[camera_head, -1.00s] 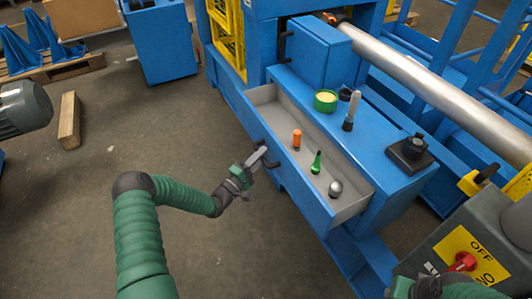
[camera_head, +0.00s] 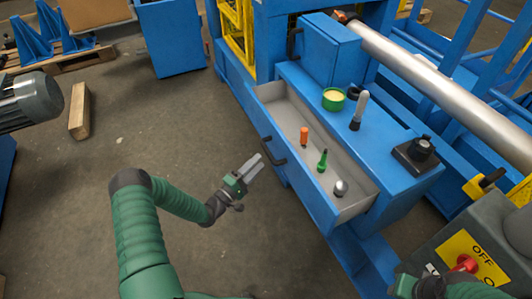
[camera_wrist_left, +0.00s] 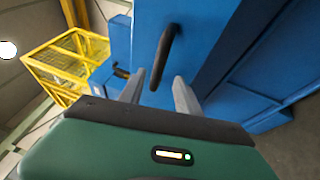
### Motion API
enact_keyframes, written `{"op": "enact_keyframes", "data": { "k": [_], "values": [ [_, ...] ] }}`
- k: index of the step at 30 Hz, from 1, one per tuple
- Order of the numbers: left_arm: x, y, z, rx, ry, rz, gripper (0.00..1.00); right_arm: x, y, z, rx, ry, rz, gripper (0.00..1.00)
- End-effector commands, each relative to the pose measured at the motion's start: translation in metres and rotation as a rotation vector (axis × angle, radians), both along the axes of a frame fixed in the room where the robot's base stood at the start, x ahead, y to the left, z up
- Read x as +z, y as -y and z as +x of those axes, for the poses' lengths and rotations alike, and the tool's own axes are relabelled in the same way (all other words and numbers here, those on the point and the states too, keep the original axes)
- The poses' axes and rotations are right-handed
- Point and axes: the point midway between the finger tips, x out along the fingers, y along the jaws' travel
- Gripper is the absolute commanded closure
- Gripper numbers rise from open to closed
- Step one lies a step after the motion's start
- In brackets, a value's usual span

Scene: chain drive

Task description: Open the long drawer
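The long drawer (camera_head: 261,128) of the blue cabinet is pulled out, and its grey inside shows in the head view. It holds an orange item (camera_head: 304,136), a green screwdriver-like item (camera_head: 322,160) and a grey round knob-like item (camera_head: 341,188). Its dark handle (camera_head: 272,153) is on the front face; a dark bar handle (camera_wrist_left: 165,52) also shows in the left wrist view.
A blue box (camera_head: 327,55) stands behind. A control panel (camera_head: 462,250) is at lower right. The floor left of the drawer is mostly clear.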

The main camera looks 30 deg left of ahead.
Motion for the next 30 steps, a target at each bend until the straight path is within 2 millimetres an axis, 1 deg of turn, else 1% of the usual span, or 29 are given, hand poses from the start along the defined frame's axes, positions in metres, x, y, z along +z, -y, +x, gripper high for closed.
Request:
{"op": "enact_keyframes", "data": {
  "k": [1, 6, 9, 12, 15, 18, 27, 29, 30],
  "values": [
    [0.000, -0.005, -0.015, 0.002, -0.004, -0.002, 0.60, 0.008, 0.000, 0.000, 0.000, 0.000, 0.000, 0.64],
    [-0.010, -0.017, -0.061, 0.002, -0.004, 0.000, 0.60, 0.017, 0.000, 0.000, 0.000, 0.000, 0.000, 0.64],
    [-0.015, -0.022, -0.081, 0.002, -0.003, 0.000, 0.60, 0.020, 0.000, 0.000, 0.000, 0.000, 0.000, 0.64],
    [-0.018, -0.025, -0.094, 0.000, -0.004, -0.001, 0.60, 0.022, 0.000, 0.000, 0.000, 0.000, 0.000, 0.64],
    [-0.020, -0.026, -0.099, -0.001, -0.002, 0.000, 0.60, 0.022, 0.000, 0.000, 0.000, 0.000, 0.000, 0.64],
    [-0.020, -0.026, -0.100, -0.001, -0.002, 0.000, 0.60, 0.022, 0.000, 0.000, 0.000, 0.000, 0.000, 0.64],
    [-0.020, -0.027, -0.100, -0.001, -0.002, 0.001, 0.60, 0.022, 0.000, 0.000, 0.000, 0.000, 0.000, 0.64],
    [-0.020, -0.026, -0.097, -0.003, -0.011, 0.016, 0.60, 0.022, 0.000, 0.000, 0.000, 0.000, 0.000, 0.64],
    [-0.020, -0.025, -0.093, -0.008, -0.031, 0.052, 0.60, 0.022, 0.000, 0.000, 0.000, 0.000, 0.000, 0.64]
  ]
}}
